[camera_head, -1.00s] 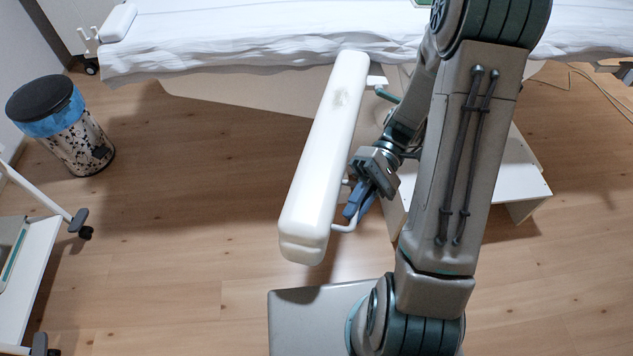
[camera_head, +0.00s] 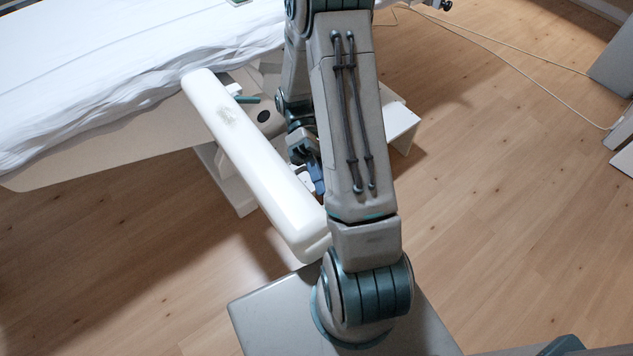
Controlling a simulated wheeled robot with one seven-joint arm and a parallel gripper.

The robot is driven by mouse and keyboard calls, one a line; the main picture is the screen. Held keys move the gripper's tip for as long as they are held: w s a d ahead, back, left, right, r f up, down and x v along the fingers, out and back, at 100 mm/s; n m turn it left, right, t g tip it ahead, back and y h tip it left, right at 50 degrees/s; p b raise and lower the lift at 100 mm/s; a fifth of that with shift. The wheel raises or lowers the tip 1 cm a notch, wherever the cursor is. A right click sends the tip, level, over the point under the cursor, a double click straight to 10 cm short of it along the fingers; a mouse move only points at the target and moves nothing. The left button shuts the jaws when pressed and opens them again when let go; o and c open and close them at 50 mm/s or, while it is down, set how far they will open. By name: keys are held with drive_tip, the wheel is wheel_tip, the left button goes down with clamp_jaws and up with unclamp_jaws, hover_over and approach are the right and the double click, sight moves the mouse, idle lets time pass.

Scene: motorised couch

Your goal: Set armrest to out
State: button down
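The armrest (camera_head: 250,155) is a long white padded bar with a grey smudge near its far end. In the head view it runs from the couch's side down and right towards my base, sticking out from the couch (camera_head: 95,85). My gripper (camera_head: 318,180), with blue fingers, is at the right side of the armrest's near half, low beside it. My own arm hides part of the gripper and whatever is between the fingers, so I cannot tell whether it holds the armrest's frame. A small green-tipped lever (camera_head: 247,99) shows near the armrest's far end.
The couch with its white sheet fills the upper left. A white base part (camera_head: 400,118) stands on the floor behind my arm. A cable (camera_head: 510,62) lies on the wooden floor at upper right. Grey furniture (camera_head: 612,75) stands at the right edge. Floor to the right is largely clear.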

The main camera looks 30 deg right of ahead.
drive_tip(key=c, duration=1.5)
unclamp_jaws()
drive_tip(key=shift+p+v, duration=1.7)
drive_tip(key=shift+v, duration=5.2)
drive_tip(key=shift+f, duration=0.1)
